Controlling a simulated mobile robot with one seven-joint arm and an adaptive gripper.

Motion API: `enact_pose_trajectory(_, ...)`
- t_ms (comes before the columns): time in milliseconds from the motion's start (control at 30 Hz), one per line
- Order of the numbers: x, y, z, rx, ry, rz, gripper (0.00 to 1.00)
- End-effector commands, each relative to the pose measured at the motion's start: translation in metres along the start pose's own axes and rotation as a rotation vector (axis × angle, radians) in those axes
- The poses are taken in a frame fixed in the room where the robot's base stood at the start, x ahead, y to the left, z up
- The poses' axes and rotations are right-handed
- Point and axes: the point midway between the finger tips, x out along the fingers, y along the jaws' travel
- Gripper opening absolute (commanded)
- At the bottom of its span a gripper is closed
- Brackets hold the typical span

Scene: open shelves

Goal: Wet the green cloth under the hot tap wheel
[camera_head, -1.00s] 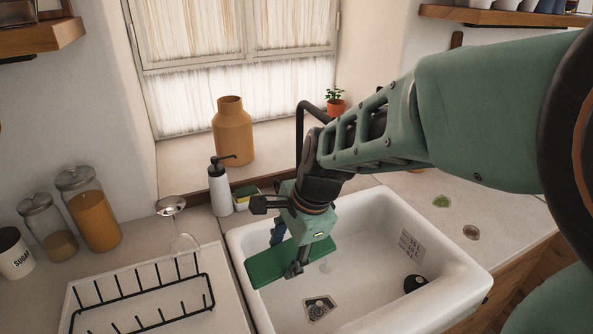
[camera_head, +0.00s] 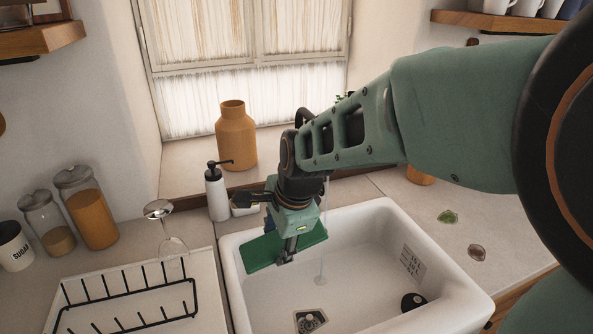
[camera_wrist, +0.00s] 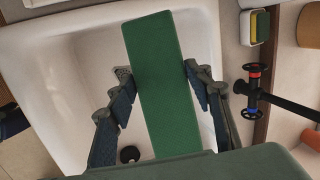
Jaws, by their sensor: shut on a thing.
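My gripper (camera_head: 288,248) is shut on the green cloth (camera_head: 262,252), a flat, stiff-looking strip held over the back left of the white sink (camera_head: 455,300). In the wrist view the cloth (camera_wrist: 165,85) lies between the two fingers of my gripper (camera_wrist: 160,97). A thin pale stream (camera_head: 323,235) falls into the sink to the right of the cloth, apart from it. The black tap (camera_wrist: 285,103) shows in the wrist view with a red-marked wheel (camera_wrist: 256,68) and a blue-marked wheel (camera_wrist: 250,113). In the head view my arm hides most of the tap. Whether the cloth is wet cannot be told.
A soap dispenser (camera_head: 216,192) and tan bottle (camera_head: 236,135) stand behind the sink. A black dish rack (camera_head: 130,318), upturned glass (camera_head: 160,210) and jars (camera_head: 88,210) are on the left. A black round thing (camera_head: 413,302) lies in the sink. The sink's middle is free.

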Motion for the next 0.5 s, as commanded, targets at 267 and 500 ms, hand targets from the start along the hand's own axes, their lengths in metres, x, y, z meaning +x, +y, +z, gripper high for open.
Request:
enact_pose_trajectory(267,0.012,-0.015,-0.019,0.003,0.001,0.0,0.28)
enact_pose_trajectory(500,0.022,-0.03,-0.036,0.001,0.001,0.0,0.28)
